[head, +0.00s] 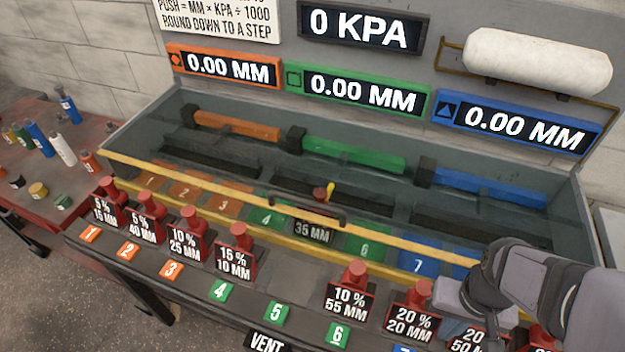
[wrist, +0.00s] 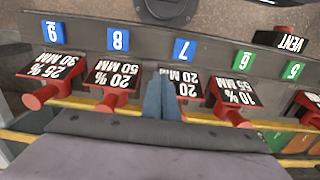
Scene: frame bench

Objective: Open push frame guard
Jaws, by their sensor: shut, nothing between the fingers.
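The push frame guard is a clear pane with a yellow front bar (head: 395,238) and a black handle (head: 318,211) near the middle of that bar. It appears lowered over the frame's bed in the head view. My gripper (head: 456,325) is at the front right, above the row of red jacks, right of the handle and apart from it. In the wrist view its blue fingers (wrist: 160,95) are together and empty, in front of a 20 % 20 MM label (wrist: 187,84). A yellow bar also shows in the wrist view, partly hidden by my gripper body.
Red jacks (head: 357,275) with black labels stand along the front ledge. One 35 MM jack (head: 312,230) sits inside the frame at slot 5. Orange, green and blue bars lie inside. A red table (head: 95,135) with bottles is at left. The pressure display (head: 364,27) reads 0 KPA.

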